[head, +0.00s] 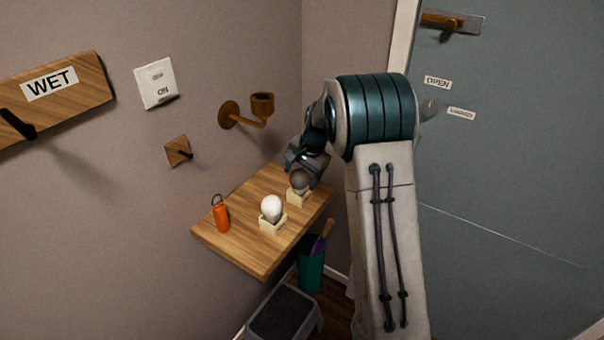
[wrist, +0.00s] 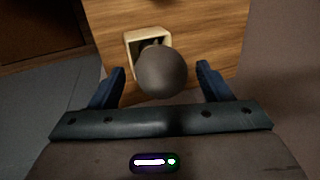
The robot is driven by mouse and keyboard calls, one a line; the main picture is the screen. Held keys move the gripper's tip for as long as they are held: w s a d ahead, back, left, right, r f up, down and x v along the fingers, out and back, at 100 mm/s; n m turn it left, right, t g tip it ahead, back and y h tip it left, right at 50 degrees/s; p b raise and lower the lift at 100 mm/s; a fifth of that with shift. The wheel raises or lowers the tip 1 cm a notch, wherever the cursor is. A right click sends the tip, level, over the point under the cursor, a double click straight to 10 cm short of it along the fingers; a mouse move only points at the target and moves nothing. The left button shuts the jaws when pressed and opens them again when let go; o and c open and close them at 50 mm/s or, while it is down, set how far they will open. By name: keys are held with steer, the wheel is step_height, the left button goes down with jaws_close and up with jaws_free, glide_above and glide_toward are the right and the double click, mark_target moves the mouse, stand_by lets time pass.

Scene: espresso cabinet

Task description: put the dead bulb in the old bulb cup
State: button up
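A dark grey bulb (head: 299,180), which looks like the dead one, sits upright in a square cream cup (head: 298,198) at the far right of the wooden shelf. In the wrist view the grey bulb (wrist: 162,72) shows between the two blue fingers, with a gap on each side, and the cream cup (wrist: 133,42) is partly hidden behind it. My gripper (wrist: 162,75) is open and empty, close to the bulb. In the head view my gripper (head: 304,165) is at the grey bulb. A white bulb (head: 271,207) stands in a second cream cup (head: 272,226), nearer on the shelf.
The wooden shelf (head: 228,240) also bears an orange cylinder (head: 221,217) with a ring. A brown wall lamp holder (head: 262,104) is above it. A switch plate (head: 155,82) and hooks are on the wall.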

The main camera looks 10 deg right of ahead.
steer(key=shift+r, duration=0.35)
steer(key=b+v, duration=0.1)
steer(key=v, duration=1)
steer(key=s+a+r+n+h, duration=0.15)
steer(key=s+r+n, duration=0.25)
steer(key=s, duration=1.2)
steer(key=s+f+n, duration=0.2)
steer(key=s, duration=0.6)
steer(key=s+f+n, duration=0.2)
steer(key=s+n, duration=0.1)
steer(key=s, duration=0.6)
steer(key=shift+s+a+t+h, duration=0.2)
steer(key=shift+a+t+h, duration=0.2)
steer(key=shift+h, duration=0.05)
